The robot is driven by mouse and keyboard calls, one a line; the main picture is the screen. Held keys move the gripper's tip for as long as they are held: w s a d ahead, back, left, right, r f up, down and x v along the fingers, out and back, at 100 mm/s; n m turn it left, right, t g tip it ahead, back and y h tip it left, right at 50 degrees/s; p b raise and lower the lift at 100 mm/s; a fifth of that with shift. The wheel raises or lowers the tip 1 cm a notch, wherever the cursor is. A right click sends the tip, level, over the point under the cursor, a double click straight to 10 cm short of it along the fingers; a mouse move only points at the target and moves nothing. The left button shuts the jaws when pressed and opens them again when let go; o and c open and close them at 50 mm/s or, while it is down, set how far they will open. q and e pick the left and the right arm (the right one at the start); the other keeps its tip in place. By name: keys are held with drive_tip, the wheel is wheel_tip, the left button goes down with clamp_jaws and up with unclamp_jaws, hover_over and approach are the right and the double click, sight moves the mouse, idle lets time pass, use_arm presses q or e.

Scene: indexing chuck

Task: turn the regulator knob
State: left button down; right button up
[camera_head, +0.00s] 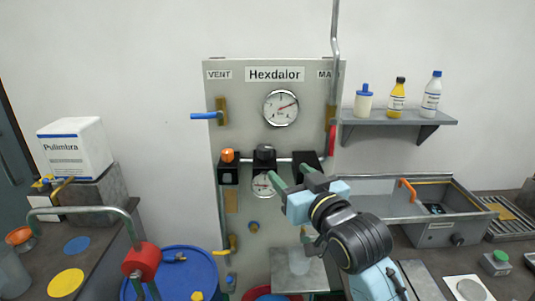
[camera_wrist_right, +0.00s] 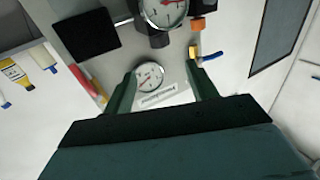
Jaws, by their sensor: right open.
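The regulator with the black knob (camera_head: 264,152) is at the middle of the grey panel (camera_head: 245,95). A small round gauge (camera_head: 265,185) sits below the knob. In the right wrist view the black knob (camera_wrist_right: 159,39) shows near the top, beside the small gauge (camera_wrist_right: 163,8), beyond the fingertips. My right gripper (camera_head: 289,177) is open and empty, its green fingers pointing at the panel, below and right of the knob in the head view. It covers part of the panel. In the wrist view the gripper's fingers (camera_wrist_right: 162,75) stand apart, with the large gauge (camera_wrist_right: 150,76) seen between them.
An orange knob (camera_head: 228,155) is left of the black knob, and a dark box (camera_head: 307,161) is right. A blue-handled valve (camera_head: 206,116) and a red handle (camera_head: 332,138) flank the panel. A shelf (camera_head: 400,117) with bottles is at right. A blue drum (camera_head: 180,258) stands low left.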

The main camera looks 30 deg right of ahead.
sight(268, 152)
drive_tip(key=w, duration=0.3)
drive_tip(key=w+d, duration=0.1)
drive_tip(key=w, duration=0.3)
drive_tip(key=w+p, duration=0.1)
drive_tip(key=w, duration=0.3)
drive_tip(key=shift+d, duration=0.3)
drive_tip(key=shift+w+d, duration=0.1)
drive_tip(key=shift+w, duration=0.6)
drive_tip(key=c, duration=1)
